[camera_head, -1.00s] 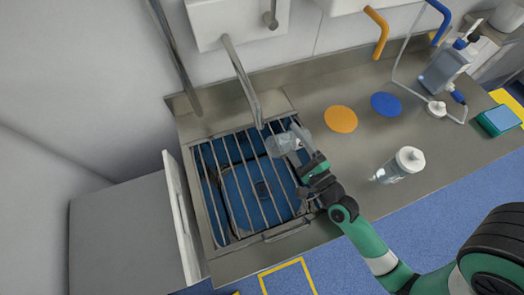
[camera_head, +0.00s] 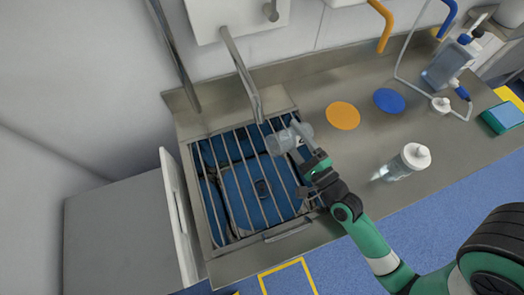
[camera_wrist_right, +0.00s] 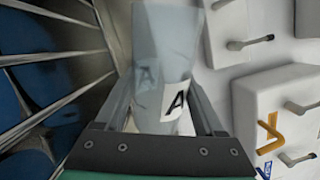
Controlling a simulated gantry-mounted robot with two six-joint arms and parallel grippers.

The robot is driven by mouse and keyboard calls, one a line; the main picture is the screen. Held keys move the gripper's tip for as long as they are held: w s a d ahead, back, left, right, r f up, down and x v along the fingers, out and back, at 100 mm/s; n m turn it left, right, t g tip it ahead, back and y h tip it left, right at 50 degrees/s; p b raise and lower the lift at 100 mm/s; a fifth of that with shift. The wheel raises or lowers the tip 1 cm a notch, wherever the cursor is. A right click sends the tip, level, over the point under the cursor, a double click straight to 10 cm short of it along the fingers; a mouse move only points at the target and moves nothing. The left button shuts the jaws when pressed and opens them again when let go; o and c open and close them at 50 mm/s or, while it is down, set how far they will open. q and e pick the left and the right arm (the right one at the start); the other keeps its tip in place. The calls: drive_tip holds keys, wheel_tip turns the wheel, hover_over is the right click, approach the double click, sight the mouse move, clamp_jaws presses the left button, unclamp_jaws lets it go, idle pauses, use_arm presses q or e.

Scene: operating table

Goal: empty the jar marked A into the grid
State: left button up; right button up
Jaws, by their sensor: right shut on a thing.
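The jar marked A (camera_head: 282,143) is a clear, see-through jar. My right gripper (camera_head: 303,148) is shut on it and holds it tipped on its side over the grid (camera_head: 236,190), a metal bar grate over a blue-bottomed sink. In the right wrist view the jar (camera_wrist_right: 165,45) stands between the fingers of my right gripper (camera_wrist_right: 160,110), its A label facing the camera. I cannot tell whether any liquid is left in the jar. My left gripper is not in view.
An orange disc (camera_head: 343,115) and a blue disc (camera_head: 389,101) lie on the counter. A tap (camera_head: 243,75) hangs over the grid. A dispenser bottle (camera_head: 447,65) stands at the back right.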

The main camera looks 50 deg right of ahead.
drive_tip(key=shift+a+n, duration=0.15)
drive_tip(key=shift+n, duration=0.15)
drive_tip(key=shift+w+a+f+n+p, duration=0.2)
drive_tip(key=shift+a+n+p, duration=0.3)
drive_tip(key=shift+n+p, duration=0.5)
drive_tip(key=shift+a+f+n+y+b, duration=0.2)
drive_tip(key=shift+n+y+b, duration=0.1)
drive_tip(key=shift+n+b, duration=0.45)
idle(0.4)
